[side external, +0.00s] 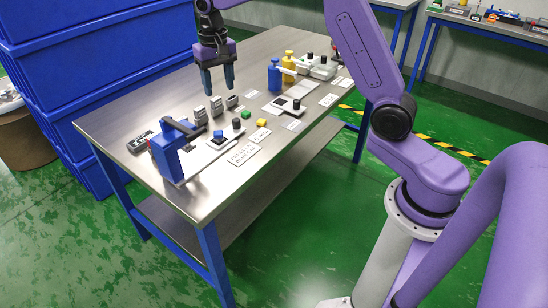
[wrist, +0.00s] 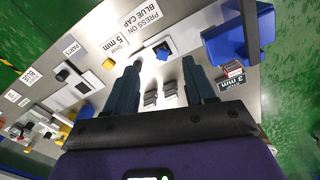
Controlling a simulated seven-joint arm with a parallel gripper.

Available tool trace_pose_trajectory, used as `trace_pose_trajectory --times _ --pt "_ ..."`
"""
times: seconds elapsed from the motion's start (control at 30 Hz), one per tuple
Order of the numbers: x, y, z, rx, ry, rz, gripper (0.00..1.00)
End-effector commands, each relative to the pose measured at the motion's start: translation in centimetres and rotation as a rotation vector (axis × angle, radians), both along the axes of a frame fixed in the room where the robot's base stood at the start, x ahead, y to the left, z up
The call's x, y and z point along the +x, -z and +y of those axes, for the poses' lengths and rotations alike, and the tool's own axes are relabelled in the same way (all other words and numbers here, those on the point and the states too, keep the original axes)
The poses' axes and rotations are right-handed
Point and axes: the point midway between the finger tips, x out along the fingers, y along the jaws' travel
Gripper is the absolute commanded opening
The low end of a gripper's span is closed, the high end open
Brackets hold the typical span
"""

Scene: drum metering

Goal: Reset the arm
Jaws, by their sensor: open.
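My gripper (side external: 218,90) hangs above the steel table (side external: 185,89), fingers pointing down. It is open and holds nothing. In the wrist view my gripper (wrist: 162,64) shows two separate dark blue fingers with a clear gap. Grey blocks (side external: 216,106) stand on the table below and in front of the fingers. In the wrist view grey blocks (wrist: 171,90) show between the fingers, farther down on the tabletop. The fingers appear clear of them.
A blue press-like fixture (side external: 166,152) stands at the table's near left. A blue bottle (side external: 274,77) and a yellow bottle (side external: 289,66) stand farther back. Stacked blue crates (side external: 95,75) rise beside the table.

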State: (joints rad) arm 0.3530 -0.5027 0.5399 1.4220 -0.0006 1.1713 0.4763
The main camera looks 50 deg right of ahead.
Motion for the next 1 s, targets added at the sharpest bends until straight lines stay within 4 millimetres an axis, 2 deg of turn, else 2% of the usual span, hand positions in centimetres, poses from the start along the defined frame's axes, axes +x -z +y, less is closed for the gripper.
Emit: trace_pose_trajectory --times 0.03,0.2,0.3,0.5,0.77,0.9,1.0 --pt "-1.5 -0.5 1.3 0.000 -0.064 -0.004 0.54" --pt "-6.7 -1.5 4.9 0.001 -0.275 -0.007 0.54" --pt "-10.1 -1.8 6.5 0.001 -0.399 -0.008 0.54" --pt "-17.4 -2.1 8.3 0.002 -0.649 -0.012 0.54" --pt "-27.1 -1.6 8.1 0.005 -0.972 -0.019 0.54" --pt "-32.0 -0.9 6.8 0.006 -1.144 -0.021 0.54" --pt "-34.9 -0.3 5.6 0.006 -1.252 -0.022 0.54"
